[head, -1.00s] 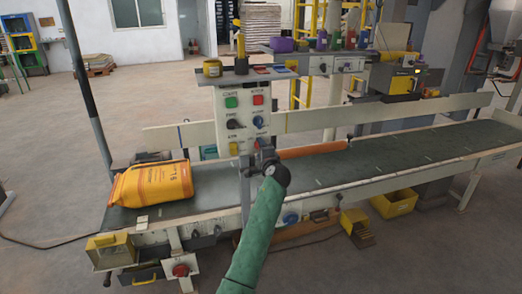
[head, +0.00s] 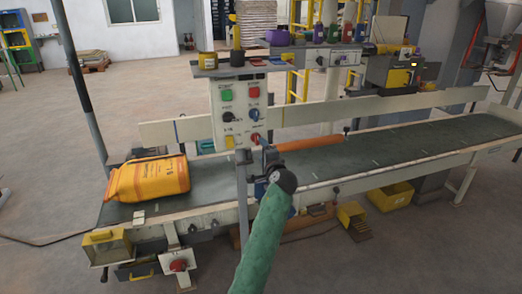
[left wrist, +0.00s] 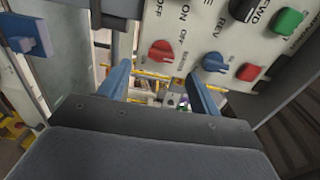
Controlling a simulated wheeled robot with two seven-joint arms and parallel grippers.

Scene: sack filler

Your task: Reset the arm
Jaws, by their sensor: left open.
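My left gripper (head: 264,162) is in front of the lower right part of the control panel (head: 239,104), on an arm in a green sleeve. In the left wrist view its two blue fingers (left wrist: 160,86) are apart, with nothing between them. The panel fills the upper part of that view, with a red knob (left wrist: 160,52), a blue knob (left wrist: 215,63) and a green button (left wrist: 287,20) beyond the fingers. Whether the fingertips touch the panel cannot be told. My right gripper is not in view.
An orange sack (head: 148,178) lies on the left end of the conveyor belt (head: 400,143). A post (head: 242,195) stands left of my gripper. A shelf (head: 238,70) with small items tops the panel. Yellow bins (head: 390,197) sit beneath the conveyor. The floor at left is open.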

